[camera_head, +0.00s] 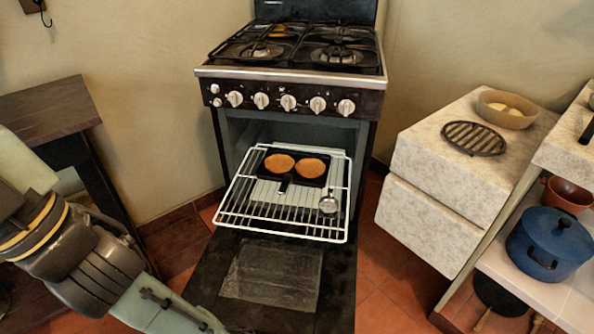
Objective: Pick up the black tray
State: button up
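The black tray (317,182) is a small, dark rectangular pan with a short handle toward the front. It rests on the white wire rack (265,221) that sticks out of the open oven. Two round orange-brown pieces (279,164) lie side by side in it. My arm reaches in from the lower left, well apart from the tray. My gripper is not in the picture; the arm runs out of the bottom edge.
The oven door (270,270) is folded down below the rack. A metal ladle-like utensil (328,204) lies on the rack's right side. A stone-faced cabinet (430,180) stands right, a dark table (45,110) left. Floor shows on both sides.

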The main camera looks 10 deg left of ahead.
aim_at(291, 177)
jog(key=i+j+z, duration=0.1)
jog(key=j+z, duration=0.35)
jog(key=j, duration=0.6)
jog(key=j+z, duration=0.4)
jog(key=j, duration=0.6)
jog(key=i+j+z, duration=0.15)
jog(key=j, duration=0.15)
jog(key=k, duration=0.05)
